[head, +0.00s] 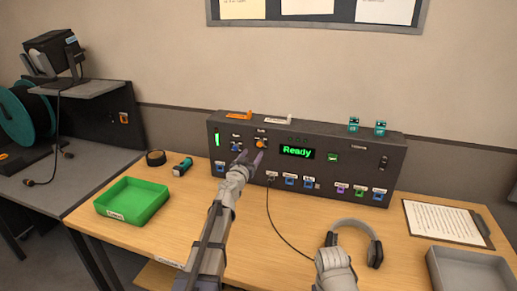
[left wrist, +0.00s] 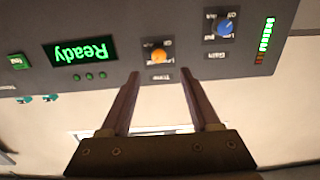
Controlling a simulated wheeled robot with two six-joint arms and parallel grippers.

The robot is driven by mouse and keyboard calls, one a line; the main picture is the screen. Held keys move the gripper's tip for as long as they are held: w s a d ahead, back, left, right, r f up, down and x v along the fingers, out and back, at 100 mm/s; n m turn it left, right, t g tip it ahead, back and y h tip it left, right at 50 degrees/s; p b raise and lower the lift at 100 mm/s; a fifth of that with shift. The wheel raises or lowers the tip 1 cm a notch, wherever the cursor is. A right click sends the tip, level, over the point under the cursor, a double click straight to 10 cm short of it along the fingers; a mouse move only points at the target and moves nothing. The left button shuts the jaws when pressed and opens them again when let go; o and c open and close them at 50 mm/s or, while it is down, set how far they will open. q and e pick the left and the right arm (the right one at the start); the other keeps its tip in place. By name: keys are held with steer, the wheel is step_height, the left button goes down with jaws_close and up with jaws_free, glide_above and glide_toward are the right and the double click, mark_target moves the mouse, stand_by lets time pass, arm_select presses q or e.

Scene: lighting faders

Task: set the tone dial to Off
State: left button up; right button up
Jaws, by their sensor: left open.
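The tone dial (head: 261,143) is a small orange knob on the front of the dark control box (head: 375,166). In the left wrist view, upside down, the orange tone dial (left wrist: 158,57) sits above its "Tone" label with small position marks around it. I cannot make out which mark it points at. My left gripper (head: 249,157) is open in front of the box, just below the dial. In the left wrist view its fingers (left wrist: 160,76) are spread with the dial beyond the gap, apart from it and empty. My right gripper's fingers are not visible.
A blue gain dial (left wrist: 224,28) is beside the tone dial. The display (head: 297,152) reads "Ready". A green tray (head: 117,217), headphones (head: 375,252), a clipboard (head: 440,222) and a grey tray (head: 470,254) lie on the desk. A cable (head: 280,235) crosses the desk front.

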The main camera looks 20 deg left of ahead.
mark_target(260, 144)
arm_select(q)
steer(key=shift+w+d, duration=0.15)
steer(key=shift+w, duration=1.8)
steer(key=shift+w+d, duration=0.1)
steer(key=shift+w, duration=1.85)
jaws_close()
